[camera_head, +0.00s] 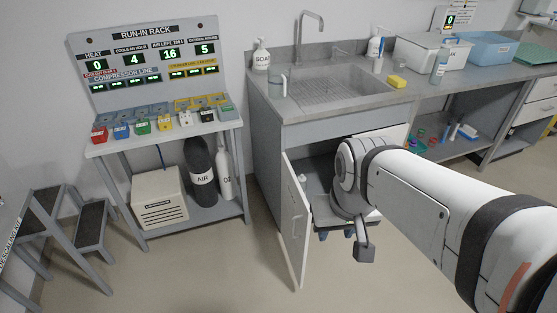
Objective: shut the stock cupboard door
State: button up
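The cupboard under the sink has a white door (297,228) at its left side. The door stands swung out from the cupboard front, well open, with a handle on its face. The cupboard inside (312,165) shows in part behind the door and my arm. My gripper (348,240) hangs low in front of the cupboard opening, to the right of the door's free edge, and appears apart from it. Most of the gripper is hidden by my own wrist, and its finger gap does not show clearly.
My arm covers much of the cupboard's right side. A run-in rack (165,140) with a compressor box (160,198) and cylinders stands to the left. A step stool (60,225) is further left. The floor (220,275) left of the door is clear.

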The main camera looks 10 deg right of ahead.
aim_at(296, 217)
jog(key=u, duration=0.05)
jog(key=i, duration=1)
jog(key=z, duration=0.85)
jog(key=k, duration=0.5)
jog(key=u, duration=0.1)
jog(key=i, duration=0.35)
